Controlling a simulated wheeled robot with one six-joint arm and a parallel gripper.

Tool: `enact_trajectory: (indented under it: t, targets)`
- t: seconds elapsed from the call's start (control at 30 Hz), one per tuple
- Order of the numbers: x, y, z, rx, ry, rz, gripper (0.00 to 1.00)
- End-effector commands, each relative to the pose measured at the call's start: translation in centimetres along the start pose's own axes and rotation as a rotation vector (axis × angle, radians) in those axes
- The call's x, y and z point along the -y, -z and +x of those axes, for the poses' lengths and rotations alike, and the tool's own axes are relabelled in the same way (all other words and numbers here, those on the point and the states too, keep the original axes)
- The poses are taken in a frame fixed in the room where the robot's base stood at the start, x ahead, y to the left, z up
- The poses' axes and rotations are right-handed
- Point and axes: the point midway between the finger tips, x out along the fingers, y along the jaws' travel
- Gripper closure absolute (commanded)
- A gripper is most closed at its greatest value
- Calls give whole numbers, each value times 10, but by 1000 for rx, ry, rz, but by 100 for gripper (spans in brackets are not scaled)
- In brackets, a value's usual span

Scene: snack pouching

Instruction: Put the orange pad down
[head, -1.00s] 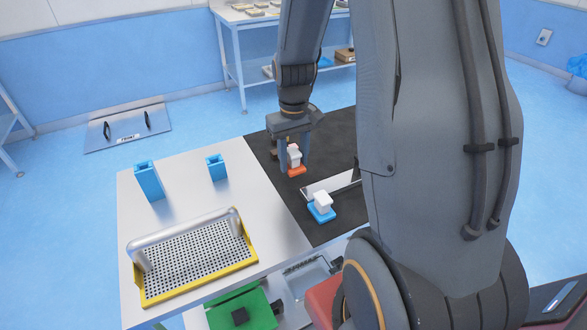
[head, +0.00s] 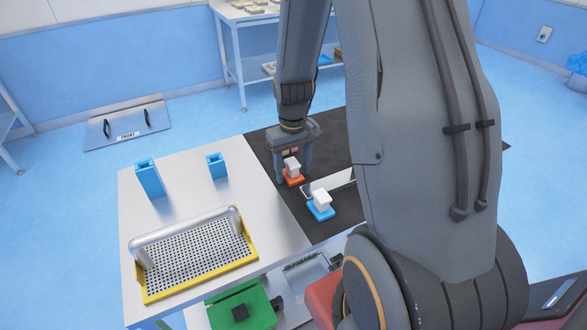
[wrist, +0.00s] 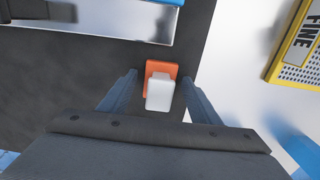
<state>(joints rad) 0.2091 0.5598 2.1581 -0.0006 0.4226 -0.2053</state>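The orange pad (head: 294,181) lies flat on the black mat, with its white block-shaped handle (head: 291,166) on top. It also shows in the wrist view (wrist: 171,68), with the white handle (wrist: 159,94) towards me. My gripper (head: 293,176) is right over the pad, one finger on each side of the handle. In the wrist view my gripper (wrist: 160,88) is open, and gaps show between both fingers and the handle. The pad's underside is hidden.
A blue pad (head: 320,212) with a white handle sits nearer, beside a pale metal plate (head: 335,184). Left on the metal table (head: 195,195) are two blue holders (head: 150,180) and a yellow-edged perforated tray (head: 200,262). The mat's left strip is clear.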

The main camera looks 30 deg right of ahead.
Motion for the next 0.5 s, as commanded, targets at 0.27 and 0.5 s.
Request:
enact_trajectory:
  t: [0.27,0.5]
  targets:
    - [0,0,-5,-2,0,0,43]
    - [0,2,-33,-6,-1,0,43]
